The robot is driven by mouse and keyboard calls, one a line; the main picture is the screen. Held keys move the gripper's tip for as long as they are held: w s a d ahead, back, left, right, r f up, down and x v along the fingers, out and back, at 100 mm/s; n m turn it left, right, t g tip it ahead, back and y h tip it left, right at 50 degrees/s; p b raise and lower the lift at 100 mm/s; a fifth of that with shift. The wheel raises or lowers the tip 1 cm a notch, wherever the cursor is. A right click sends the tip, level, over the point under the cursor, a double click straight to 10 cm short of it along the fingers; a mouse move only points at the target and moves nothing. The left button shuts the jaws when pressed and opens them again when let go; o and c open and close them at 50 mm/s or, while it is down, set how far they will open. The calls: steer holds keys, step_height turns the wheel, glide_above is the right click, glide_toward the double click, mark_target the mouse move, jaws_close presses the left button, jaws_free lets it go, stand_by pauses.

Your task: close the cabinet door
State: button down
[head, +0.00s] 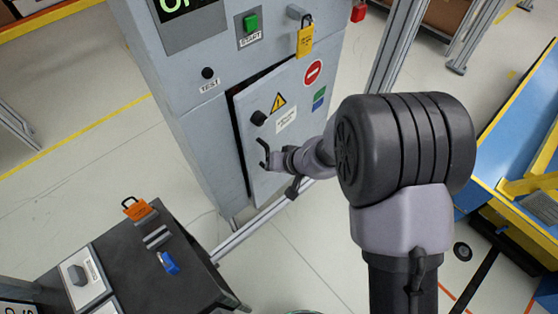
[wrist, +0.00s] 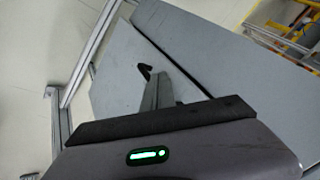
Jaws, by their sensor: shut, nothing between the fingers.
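The grey cabinet (head: 180,75) stands at the upper middle of the head view. Its door (head: 310,100) is slightly ajar, with a dark gap along its left and top edges. The door has a black round knob (head: 258,118), a yellow warning triangle and a red no-entry sign. My gripper (head: 264,154) is shut and empty in front of the door's left part, below the knob. Whether it touches the door cannot be told. In the wrist view my gripper (wrist: 146,72) shows before grey panels split by a dark gap.
A dark table (head: 180,235) with an orange padlock (head: 138,209) and a blue padlock (head: 168,263) stands at lower left. A yellow padlock (head: 305,38) hangs on the cabinet above the door. A blue and yellow bench (head: 515,120) is at right. Pale floor lies between.

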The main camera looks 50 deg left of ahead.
steer(key=v, duration=0.5)
steer(key=w+d+f+m+t+y+p, duration=0.1)
steer(key=d+f+m+y+p, duration=0.3)
steer(key=m, duration=1.1)
steer(key=d+f+m+t+y+p, duration=0.1)
steer(key=d+f+m+y+p, duration=0.3)
steer(key=m, duration=1)
steer(key=f+b+x, duration=0.1)
steer(key=b+x, duration=0.6)
steer(key=x, duration=0.7)
steer(key=shift+w+m+h, duration=0.3)
steer(key=shift+w+h, duration=0.1)
steer(key=shift+f, duration=0.15)
